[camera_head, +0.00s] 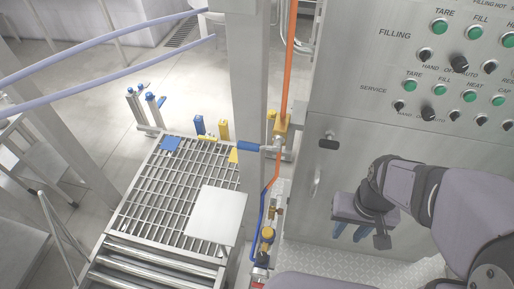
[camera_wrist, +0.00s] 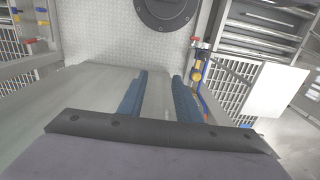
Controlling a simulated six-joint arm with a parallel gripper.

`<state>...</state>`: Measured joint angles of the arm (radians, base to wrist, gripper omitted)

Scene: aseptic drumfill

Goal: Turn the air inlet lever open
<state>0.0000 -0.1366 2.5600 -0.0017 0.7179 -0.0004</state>
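My gripper (camera_head: 348,237) hangs in front of the steel cabinet's lower door at the right in the head view. In the wrist view its two blue fingers stand apart with nothing between them (camera_wrist: 160,78). A brass-and-yellow air fitting group (camera_head: 267,236) with a blue hose sits left of my gripper, low beside the post. It also shows in the wrist view (camera_wrist: 197,68), right of the fingers and apart from them, with a small red part (camera_wrist: 193,40) at its far end. Higher up, a blue handle (camera_head: 250,147) lies sideways by a brass block (camera_head: 282,128). I cannot tell which part is the air inlet lever.
The cabinet (camera_head: 350,120) with green buttons and black knobs fills the right. A steel post (camera_head: 249,80) and an orange pipe (camera_head: 289,60) stand left of it. A roller conveyor (camera_head: 150,262), a grating (camera_head: 170,190) and a white plate (camera_head: 215,214) lie farther left.

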